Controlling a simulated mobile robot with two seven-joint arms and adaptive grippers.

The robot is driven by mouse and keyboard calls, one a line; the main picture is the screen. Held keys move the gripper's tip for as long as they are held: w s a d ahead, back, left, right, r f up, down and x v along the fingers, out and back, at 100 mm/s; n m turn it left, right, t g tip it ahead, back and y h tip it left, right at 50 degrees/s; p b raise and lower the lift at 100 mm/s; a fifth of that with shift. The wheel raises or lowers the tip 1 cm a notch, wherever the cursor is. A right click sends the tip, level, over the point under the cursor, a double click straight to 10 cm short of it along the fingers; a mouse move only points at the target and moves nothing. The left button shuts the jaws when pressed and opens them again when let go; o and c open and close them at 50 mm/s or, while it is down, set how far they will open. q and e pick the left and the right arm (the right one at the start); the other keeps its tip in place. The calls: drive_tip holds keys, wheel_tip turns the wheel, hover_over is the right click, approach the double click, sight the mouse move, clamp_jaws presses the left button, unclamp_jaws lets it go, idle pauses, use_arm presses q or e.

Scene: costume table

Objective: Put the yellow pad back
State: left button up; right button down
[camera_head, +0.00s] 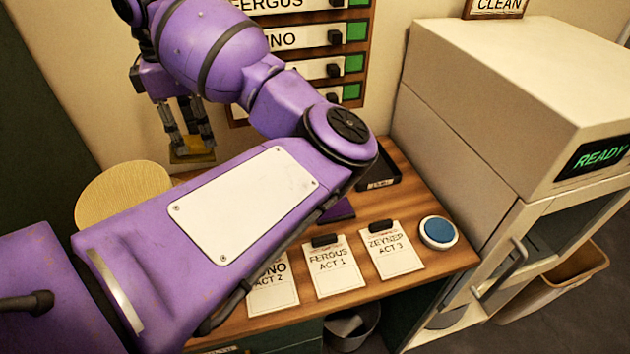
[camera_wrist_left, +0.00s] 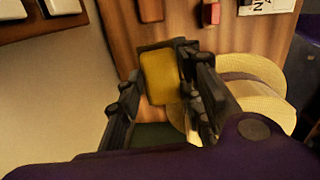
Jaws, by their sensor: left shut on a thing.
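The yellow pad (camera_head: 190,153) is at the fingertips of my left gripper (camera_head: 187,130), near the wall at the back left. In the left wrist view the yellow pad (camera_wrist_left: 160,77) lies between the two dark fingers of my left gripper (camera_wrist_left: 165,70), which is shut on it. The wooden table (camera_head: 408,265) is behind it in the wrist view; I cannot tell how far the pad is above it. My left arm hides much of the table's left part. My right gripper is not in view.
A round woven straw-coloured thing (camera_head: 125,192) sits left of the gripper. Three name cards, including Fergus (camera_head: 334,268), lie along the table's front. A blue round button (camera_head: 438,232) and a dark tray (camera_head: 378,168) are at right. A beige cabinet (camera_head: 500,90) borders the table.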

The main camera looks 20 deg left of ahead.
use_arm(q)
drive_tip(key=w+d+f+m+t+h+b, duration=0.1)
drive_tip(key=w+d+f+h+b, duration=0.15)
drive_tip(key=d, duration=1.05)
drive_tip(key=w+d+f, duration=0.2)
drive_tip(key=w+f, duration=0.1)
drive_tip(key=w, duration=0.1)
drive_tip(key=w+d+f, duration=0.2)
drive_tip(key=w+f, duration=0.1)
drive_tip(key=w, duration=0.1)
drive_tip(key=w+d+f+b, duration=0.1)
drive_tip(key=w+d+f, duration=0.1)
drive_tip(key=w+f, duration=0.1)
drive_tip(key=shift+w+d+f, duration=0.15)
drive_tip(key=shift+w+f, duration=0.1)
drive_tip(key=shift+w, duration=0.6)
drive_tip(key=x, duration=0.3)
drive_tip(key=shift+f, duration=0.35)
drive_tip(key=o, duration=1)
drive_tip(key=shift+s, duration=0.1)
